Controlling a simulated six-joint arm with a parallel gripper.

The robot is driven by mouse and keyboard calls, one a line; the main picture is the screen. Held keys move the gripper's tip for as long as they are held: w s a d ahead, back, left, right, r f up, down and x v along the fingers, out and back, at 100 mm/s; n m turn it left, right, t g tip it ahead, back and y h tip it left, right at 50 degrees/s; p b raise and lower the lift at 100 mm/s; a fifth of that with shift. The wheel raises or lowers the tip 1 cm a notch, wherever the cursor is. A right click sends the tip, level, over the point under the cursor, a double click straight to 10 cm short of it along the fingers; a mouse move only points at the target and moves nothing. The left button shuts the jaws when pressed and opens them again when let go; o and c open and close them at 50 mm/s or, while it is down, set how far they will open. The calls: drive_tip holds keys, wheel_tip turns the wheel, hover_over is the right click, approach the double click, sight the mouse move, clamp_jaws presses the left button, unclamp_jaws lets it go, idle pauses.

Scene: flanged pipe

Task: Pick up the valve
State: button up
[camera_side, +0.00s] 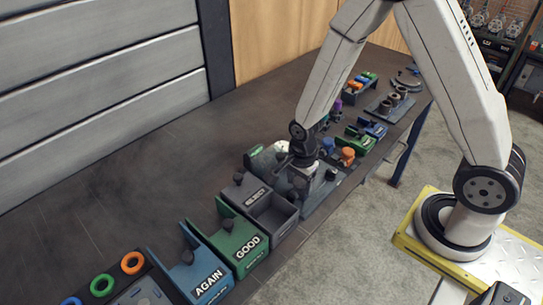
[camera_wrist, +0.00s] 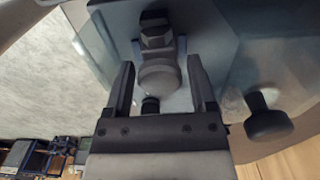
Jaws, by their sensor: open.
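My gripper (camera_wrist: 160,85) is open in the wrist view, one dark finger on each side of a grey metal fitting (camera_wrist: 160,65) with a hex-like end and a rounded middle. This fitting may be the valve, but I cannot be sure. It shows between the fingers with gaps at both sides, over a grey plate. In the side view my gripper (camera_side: 303,186) is low over a grey tray behind the REJECT box, and hides what is under it. Orange (camera_side: 346,156) and blue (camera_side: 327,146) parts stand just beyond it.
The grey REJECT box (camera_side: 283,228), green GOOD box (camera_side: 243,259) and blue AGAIN box (camera_side: 205,287) stand in front of my gripper. A black knob (camera_wrist: 268,118) is right of my fingers. More trays of parts (camera_side: 393,104) lie beyond. The bench's left side (camera_side: 140,170) is clear.

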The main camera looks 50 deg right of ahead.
drive_tip(key=shift+f, duration=0.75)
clamp_jaws()
